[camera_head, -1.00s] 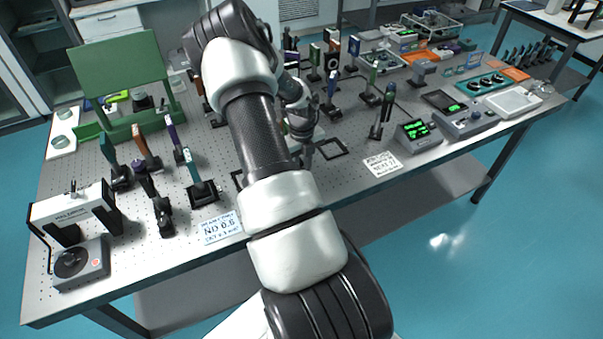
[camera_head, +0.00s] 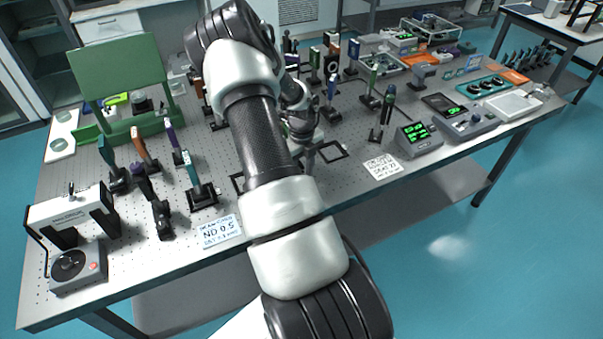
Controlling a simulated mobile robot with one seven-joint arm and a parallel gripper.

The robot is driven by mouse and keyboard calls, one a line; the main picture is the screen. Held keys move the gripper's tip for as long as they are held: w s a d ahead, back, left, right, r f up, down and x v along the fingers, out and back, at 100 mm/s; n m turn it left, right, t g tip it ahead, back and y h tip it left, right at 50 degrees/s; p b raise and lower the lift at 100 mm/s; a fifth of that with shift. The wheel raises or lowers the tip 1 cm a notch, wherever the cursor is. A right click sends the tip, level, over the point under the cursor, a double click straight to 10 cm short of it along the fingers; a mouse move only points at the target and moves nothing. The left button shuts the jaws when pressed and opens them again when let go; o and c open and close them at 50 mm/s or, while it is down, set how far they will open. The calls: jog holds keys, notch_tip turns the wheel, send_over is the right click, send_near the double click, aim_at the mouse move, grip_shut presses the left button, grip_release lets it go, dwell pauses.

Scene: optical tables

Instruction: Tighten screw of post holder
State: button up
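Several dark post holders with upright optics stand on the perforated optical table (camera_head: 330,185). One dark post holder (camera_head: 375,134) with a tall post (camera_head: 388,103) stands right of my gripper. Another holder (camera_head: 203,196) carries a teal plate near the front left. My gripper (camera_head: 309,158) is low over the middle of the table, beside a black square outline (camera_head: 331,152). My arm hides part of the table and much of the gripper. The fingers are too small to tell whether they are open or touching anything. No screw can be made out at this size.
A white printed card (camera_head: 382,167) lies right of my gripper, and an "ND 0.5" card (camera_head: 218,232) lies at the front edge. A controller with a green display (camera_head: 417,139) stands at the right. A green panel (camera_head: 125,68) stands at the back left.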

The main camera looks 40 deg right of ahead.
jog(key=shift+r, duration=0.1)
notch_tip(320, 180, up, 17)
jog(key=shift+r, duration=0.15)
dwell(0.4)
